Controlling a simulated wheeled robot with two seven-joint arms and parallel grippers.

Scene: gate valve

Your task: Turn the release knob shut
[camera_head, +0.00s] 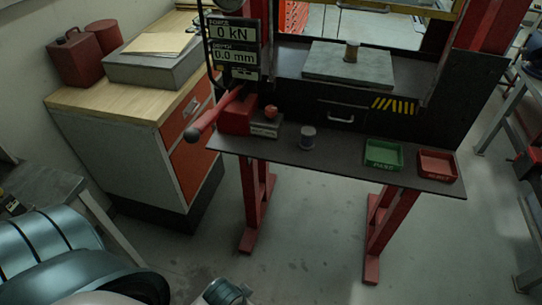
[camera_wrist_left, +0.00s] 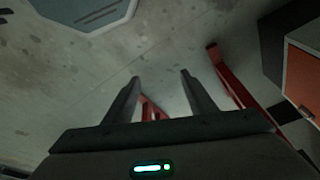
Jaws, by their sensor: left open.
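The release knob (camera_head: 271,112) is a small round orange-red knob. It sits on a grey block beside the red pump body (camera_head: 234,117), at the left end of the press's shelf. A red pump lever (camera_head: 215,116) with a dark round end slants out to the left. My left gripper (camera_wrist_left: 160,82) shows in the left wrist view with its two fingers apart and nothing between them. It is over the floor, away from the knob. My right gripper is not identifiable in either view.
The dark shelf (camera_head: 343,167) holds a grey cylinder (camera_head: 308,138), a green tray (camera_head: 384,154) and a red tray (camera_head: 437,165). The display (camera_head: 234,43) reads 0 kN and 0.0 mm. A wooden-topped cabinet (camera_head: 130,133) stands left of the press.

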